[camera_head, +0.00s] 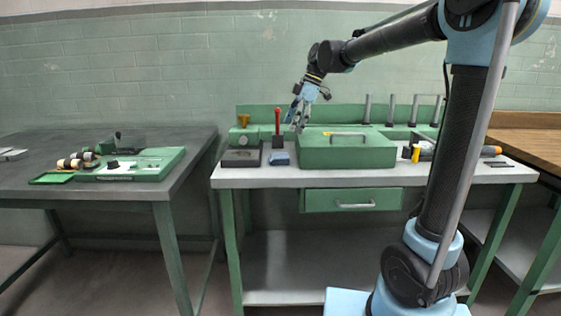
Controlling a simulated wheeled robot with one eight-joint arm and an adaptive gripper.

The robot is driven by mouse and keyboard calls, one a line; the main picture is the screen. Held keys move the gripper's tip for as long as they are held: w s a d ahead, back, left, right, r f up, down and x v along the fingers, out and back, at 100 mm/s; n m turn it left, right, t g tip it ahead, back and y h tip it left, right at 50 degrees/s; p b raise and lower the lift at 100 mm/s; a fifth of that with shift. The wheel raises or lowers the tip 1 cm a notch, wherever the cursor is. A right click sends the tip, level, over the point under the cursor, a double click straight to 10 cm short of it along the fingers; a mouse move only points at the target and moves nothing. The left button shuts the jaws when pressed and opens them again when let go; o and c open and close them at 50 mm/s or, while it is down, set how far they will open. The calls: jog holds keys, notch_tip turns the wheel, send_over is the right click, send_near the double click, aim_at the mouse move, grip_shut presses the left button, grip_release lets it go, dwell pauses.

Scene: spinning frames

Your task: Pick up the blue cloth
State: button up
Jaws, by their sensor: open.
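A small blue cloth (279,159) lies folded or bunched on the grey bench top, between a dark square tray and a green box. My gripper (296,122) is above the bench, up and slightly to the right of the cloth, pointing down. Its fingers are apart and nothing shows between them. The gripper does not touch the cloth. The cloth is fully in view.
A green box with a handle (347,152) stands just right of the cloth. A dark tray (242,157) is at its left, and a red-handled upright tool (277,122) stands behind it. The bench's front edge (290,181) is close in front. A left table (120,194) holds green parts.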

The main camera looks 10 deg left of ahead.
aim_at(280, 155)
jog(key=x, duration=1.2)
jog(key=shift+w, duration=0.1)
jog(key=shift+a, duration=0.1)
jog(key=c, duration=1)
